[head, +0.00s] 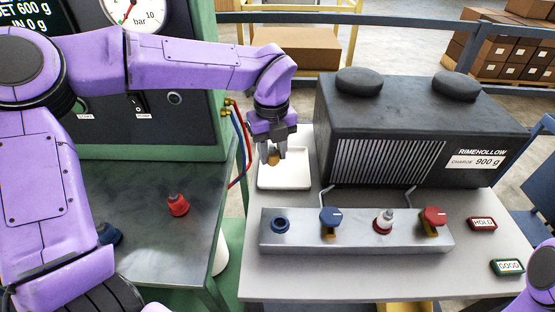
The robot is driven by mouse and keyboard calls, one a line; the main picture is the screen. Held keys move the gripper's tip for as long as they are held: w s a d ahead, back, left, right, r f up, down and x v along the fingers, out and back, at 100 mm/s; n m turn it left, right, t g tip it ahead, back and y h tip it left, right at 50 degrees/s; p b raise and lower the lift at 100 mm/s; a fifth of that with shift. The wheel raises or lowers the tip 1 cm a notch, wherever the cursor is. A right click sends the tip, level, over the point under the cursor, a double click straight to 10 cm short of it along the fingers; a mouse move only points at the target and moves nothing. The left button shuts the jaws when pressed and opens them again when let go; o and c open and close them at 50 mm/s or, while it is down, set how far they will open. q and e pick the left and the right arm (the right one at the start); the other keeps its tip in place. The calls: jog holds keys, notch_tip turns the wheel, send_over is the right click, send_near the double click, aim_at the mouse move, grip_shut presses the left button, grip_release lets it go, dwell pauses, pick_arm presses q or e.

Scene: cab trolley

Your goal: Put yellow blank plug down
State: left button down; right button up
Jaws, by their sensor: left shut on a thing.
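My left gripper (272,151) reaches in from the left and points down over a white tray (290,180) on the grey trolley. It is shut on a small yellow plug (273,158), whose sides are partly hidden by the fingers. The plug appears within or just above the tray; I cannot tell whether it touches the tray floor. No other thing shows in the tray. My right gripper is not in view; only a purple piece of my right arm shows at the lower right corner.
A dark unit (400,125) labelled RIMEHOLLOW stands right of the tray. In front is a grey manifold (355,240) with blue and red fittings. HOLD (482,224) and GOOD (507,267) tags lie at right. A red cap (178,205) sits on the green-edged bench, left.

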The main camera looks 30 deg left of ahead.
pick_arm(q)
jog(key=w+a+f, duration=0.1)
jog(key=w+f, duration=0.1)
jog(key=w, duration=0.1)
jog(key=w+a+f+p, duration=0.1)
jog(key=w+a+f, duration=0.1)
jog(key=w+f, duration=0.1)
jog(key=w+a+f+p, duration=0.1)
jog(key=w+f, duration=0.1)
jog(key=f, duration=0.1)
jog(key=shift+w+a+f, duration=0.1)
jog(key=shift+w+a, duration=0.15)
jog(key=shift+w, duration=0.15)
notch_tip(320, 180, down, 3)
jog(key=shift+r+p, duration=0.1)
jog(key=shift+p, duration=0.25)
jog(key=shift+f, duration=0.35)
jog(key=c, duration=0.7)
grip_release()
jog(key=shift+c, duration=0.2)
jog(key=shift+r, duration=0.1)
jog(key=shift+r, duration=0.3)
notch_tip(320, 180, up, 12)
jog(key=b, duration=0.1)
jog(key=shift+f, duration=0.15)
